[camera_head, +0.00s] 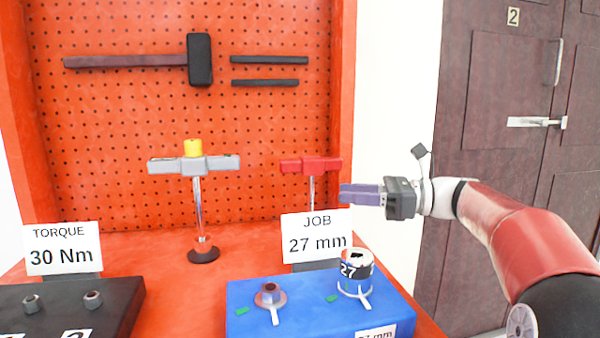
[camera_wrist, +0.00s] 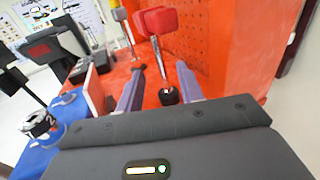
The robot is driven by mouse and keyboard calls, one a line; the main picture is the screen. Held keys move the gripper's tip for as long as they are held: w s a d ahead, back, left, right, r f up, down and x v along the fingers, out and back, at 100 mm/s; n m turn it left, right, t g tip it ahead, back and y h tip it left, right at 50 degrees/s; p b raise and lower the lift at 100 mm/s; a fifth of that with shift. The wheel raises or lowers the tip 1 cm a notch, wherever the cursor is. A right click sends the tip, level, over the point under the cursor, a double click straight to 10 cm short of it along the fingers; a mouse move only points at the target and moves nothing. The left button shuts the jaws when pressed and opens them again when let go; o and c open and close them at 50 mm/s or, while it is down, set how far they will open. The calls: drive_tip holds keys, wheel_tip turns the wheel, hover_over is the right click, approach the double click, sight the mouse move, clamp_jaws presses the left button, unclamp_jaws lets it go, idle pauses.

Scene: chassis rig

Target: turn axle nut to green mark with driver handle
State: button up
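A red T-shaped driver handle (camera_head: 311,165) stands upright behind the JOB sign, its base hidden there; it also shows in the wrist view (camera_wrist: 155,20). A grey T-handle with a yellow top (camera_head: 193,164) stands to its left. The blue block (camera_head: 290,322) carries a bare nut (camera_head: 269,293) with a white pointer and a green mark (camera_head: 241,310). Beside it a socket labelled 27 (camera_head: 355,272) sits over a second pointer, near another green mark (camera_head: 332,298). My gripper (camera_head: 343,194) is open and empty, right of the red handle; in the wrist view its fingers (camera_wrist: 158,85) are spread.
The JOB 27 mm sign (camera_head: 317,237) stands in front of the red handle. The TORQUE 30 Nm sign (camera_head: 62,248) is above a black block (camera_head: 115,300) with nuts at left. An orange pegboard (camera_head: 130,130) with hanging tools closes the back.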

sight(311, 199)
drive_tip(key=a, duration=0.4)
drive_tip(key=w+a, duration=0.1)
drive_tip(key=a, duration=0.1)
drive_tip(key=shift+b, duration=0.3)
clamp_jaws()
